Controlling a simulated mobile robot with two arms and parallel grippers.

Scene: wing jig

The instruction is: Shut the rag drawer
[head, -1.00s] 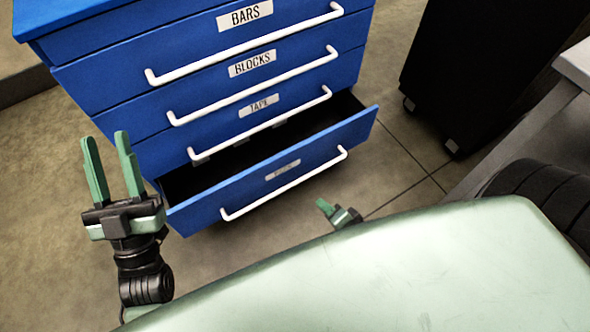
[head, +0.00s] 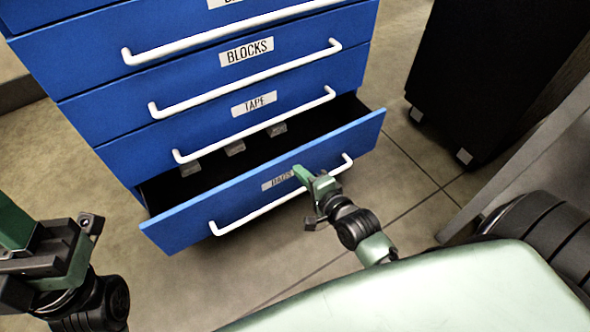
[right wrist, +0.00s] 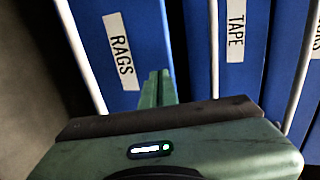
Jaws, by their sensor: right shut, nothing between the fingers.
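The blue rag drawer (head: 200,218) is the lowest in the cabinet and stands pulled out, its dark inside showing behind the front. Its RAGS label (head: 278,180) is partly covered by my right gripper (head: 299,172), which is shut and empty, its tips in front of the drawer front just above the white handle (head: 245,219). In the right wrist view the shut fingers (right wrist: 159,85) point at the blue front beside the RAGS label (right wrist: 120,50); I cannot tell whether they touch it. My left gripper (head: 18,225) is cut off at the left edge.
The TAPE drawer (head: 220,128) and BLOCKS drawer (head: 200,85) above are shut, with white bar handles. A black wheeled cabinet (head: 480,75) stands at the right, near a grey bench leg (head: 520,130). Bare floor lies before the drawer.

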